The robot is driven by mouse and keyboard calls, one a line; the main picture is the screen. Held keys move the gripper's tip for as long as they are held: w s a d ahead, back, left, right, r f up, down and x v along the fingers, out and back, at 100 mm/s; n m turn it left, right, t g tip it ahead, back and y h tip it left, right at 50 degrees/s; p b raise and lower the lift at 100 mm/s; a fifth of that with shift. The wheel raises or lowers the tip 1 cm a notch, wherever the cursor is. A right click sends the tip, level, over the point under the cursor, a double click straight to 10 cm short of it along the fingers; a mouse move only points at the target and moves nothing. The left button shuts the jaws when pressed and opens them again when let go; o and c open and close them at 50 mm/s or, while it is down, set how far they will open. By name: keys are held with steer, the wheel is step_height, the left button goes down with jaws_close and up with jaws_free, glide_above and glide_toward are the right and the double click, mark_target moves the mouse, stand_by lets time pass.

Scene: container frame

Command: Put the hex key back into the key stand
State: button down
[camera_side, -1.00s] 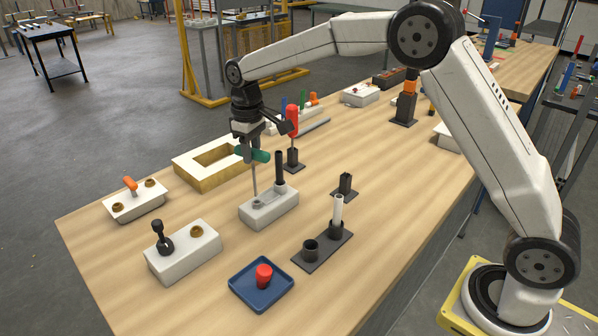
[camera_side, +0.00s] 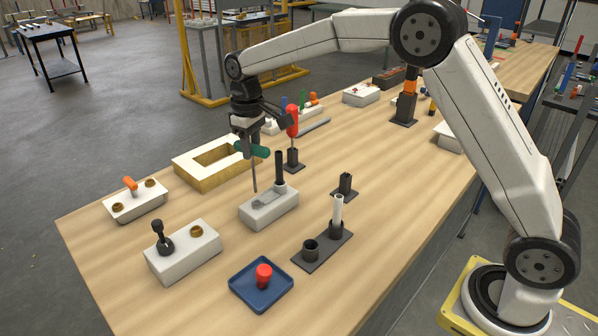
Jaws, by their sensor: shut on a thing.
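The hex key has a green crosswise handle (camera_side: 253,149) and a thin grey shaft pointing down. My gripper (camera_side: 246,143) is shut on it at the handle. The light grey block (camera_side: 268,213), which looks like the key stand, sits on the bench below. It has a recess in its top and an upright black post (camera_side: 280,168) at its back right. The shaft's lower end shows just above the block's back left edge in the picture. I cannot tell the exact gap from this one view.
A wooden frame (camera_side: 198,181) lies behind left. A red-handled tool (camera_side: 292,122) stands upright close to the right of my gripper. A holder with a white tube (camera_side: 337,208) is at the right, and a blue tray (camera_side: 247,291) in front. Two white blocks (camera_side: 183,258) (camera_side: 137,206) stand at the left.

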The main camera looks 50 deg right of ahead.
step_height(320, 180, up, 12)
steer(key=s+d+m, duration=0.2)
steer(key=s+d, duration=0.2)
steer(key=d, duration=0.9)
steer(key=s+d+m, duration=0.1)
steer(key=s+d, duration=0.5)
steer(key=d, duration=0.4)
step_height(320, 180, down, 11)
steer(key=shift+r, duration=0.15)
steer(key=shift+f, duration=1.4)
